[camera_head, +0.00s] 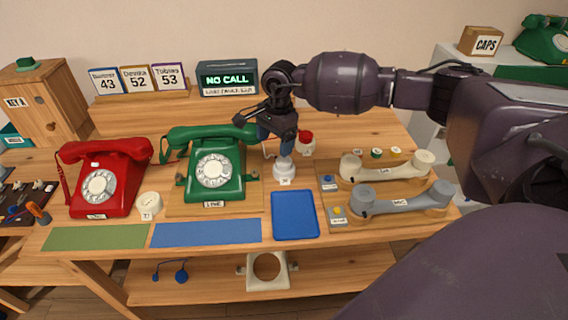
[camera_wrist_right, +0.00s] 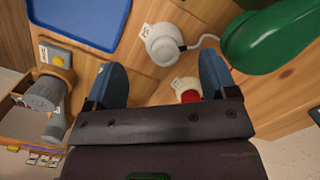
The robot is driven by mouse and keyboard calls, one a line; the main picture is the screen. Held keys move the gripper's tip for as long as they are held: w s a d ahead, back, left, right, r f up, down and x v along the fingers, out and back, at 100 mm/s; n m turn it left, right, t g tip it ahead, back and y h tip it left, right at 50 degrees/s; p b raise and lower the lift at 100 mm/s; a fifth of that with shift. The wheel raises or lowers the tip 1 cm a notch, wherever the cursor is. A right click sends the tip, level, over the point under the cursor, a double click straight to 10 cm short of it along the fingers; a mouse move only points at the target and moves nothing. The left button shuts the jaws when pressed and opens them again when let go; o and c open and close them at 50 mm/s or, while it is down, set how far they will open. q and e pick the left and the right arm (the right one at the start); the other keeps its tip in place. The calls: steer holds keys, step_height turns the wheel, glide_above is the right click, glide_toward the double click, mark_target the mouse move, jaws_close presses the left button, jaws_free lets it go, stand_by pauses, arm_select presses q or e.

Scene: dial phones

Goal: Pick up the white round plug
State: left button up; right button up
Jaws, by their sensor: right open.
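A white round plug-like piece (camera_head: 284,171) with a small tag stands on the table right of the green phone. In the right wrist view it is the white disc (camera_wrist_right: 163,43) with a pale cord running toward the green phone. My right gripper (camera_head: 279,149) is above and just behind it, fingers pointing down. Another white round piece (camera_head: 149,205) stands between the red and green phones. My left gripper is not in view.
The green phone (camera_head: 213,168) is close on the left. A red-topped white piece (camera_head: 305,141) is just behind the gripper. A blue tray (camera_head: 295,216) lies in front. Handsets (camera_head: 400,201) rest on a wooden board at right. The red phone (camera_head: 102,180) is far left.

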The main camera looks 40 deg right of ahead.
steer(key=d+r+h, duration=0.1)
steer(key=d, duration=0.2)
glide_above(284, 160)
steer(key=f, duration=0.5)
steer(key=shift+s+a+f+b, duration=0.1)
steer(key=shift+a+b, duration=0.2)
steer(key=shift+d+f, duration=0.15)
steer(key=shift+f, duration=1.2)
steer(key=shift+d+f, duration=0.15)
steer(key=shift+f, duration=1.2)
steer(key=shift+r, duration=0.1)
steer(key=c, duration=0.9)
